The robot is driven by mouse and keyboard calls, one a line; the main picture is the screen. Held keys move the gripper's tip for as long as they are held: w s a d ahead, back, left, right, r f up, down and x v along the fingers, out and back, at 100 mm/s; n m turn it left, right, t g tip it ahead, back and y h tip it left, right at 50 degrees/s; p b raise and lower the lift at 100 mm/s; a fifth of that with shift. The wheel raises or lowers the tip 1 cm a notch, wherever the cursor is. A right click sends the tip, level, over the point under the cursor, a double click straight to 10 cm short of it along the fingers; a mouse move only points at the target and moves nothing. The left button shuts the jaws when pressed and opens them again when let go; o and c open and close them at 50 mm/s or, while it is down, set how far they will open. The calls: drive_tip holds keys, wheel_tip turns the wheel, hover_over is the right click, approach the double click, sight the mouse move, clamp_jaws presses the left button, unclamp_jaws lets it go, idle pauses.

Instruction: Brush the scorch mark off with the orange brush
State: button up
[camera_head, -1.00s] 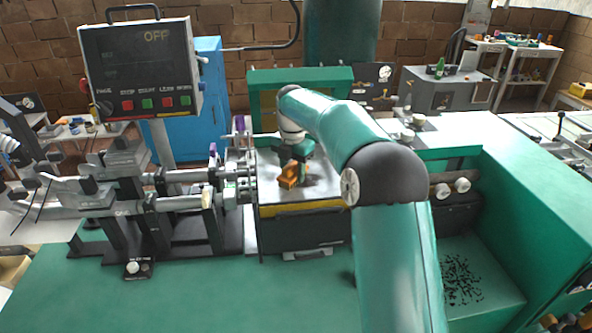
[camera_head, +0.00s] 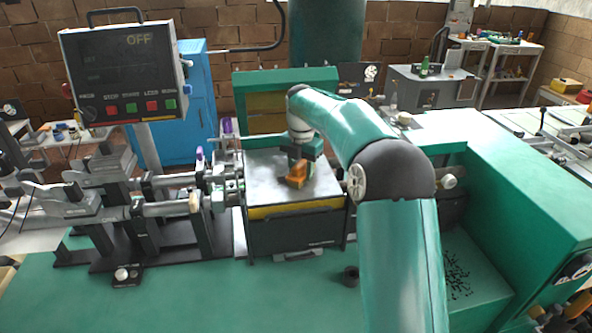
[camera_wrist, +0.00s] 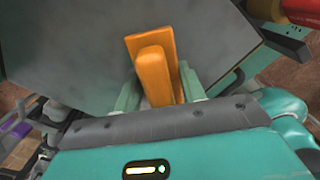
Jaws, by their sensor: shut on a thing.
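The orange brush (camera_head: 297,175) is on or just above the grey metal plate (camera_head: 263,172) of the machine, right of the plate's middle. My gripper (camera_head: 301,162) is shut on the brush from above. In the wrist view the brush (camera_wrist: 150,52) stands between the two green fingers of my gripper (camera_wrist: 160,88), over the mottled grey plate (camera_wrist: 75,50). I cannot make out a distinct scorch mark now; the brush and my arm cover part of the plate.
A control panel (camera_head: 125,75) reading OFF stands at the left, above metal shafts and clamps (camera_head: 150,205). A green frame (camera_head: 285,80) rises behind the plate. A green housing (camera_head: 520,170) stands at the right. The green bench top (camera_head: 200,295) in front is mostly clear.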

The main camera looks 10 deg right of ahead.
sight(280, 182)
drive_tip(key=shift+a, duration=3)
drive_tip(key=shift+d+f, duration=0.1)
drive_tip(key=shift+d, duration=2.95)
drive_tip(key=shift+a+r, duration=0.2)
drive_tip(key=shift+a, duration=1.4)
drive_tip(key=shift+a+f, duration=0.15)
drive_tip(key=shift+a, duration=1.25)
drive_tip(key=shift+d, duration=3)
drive_tip(key=shift+a, duration=3.1)
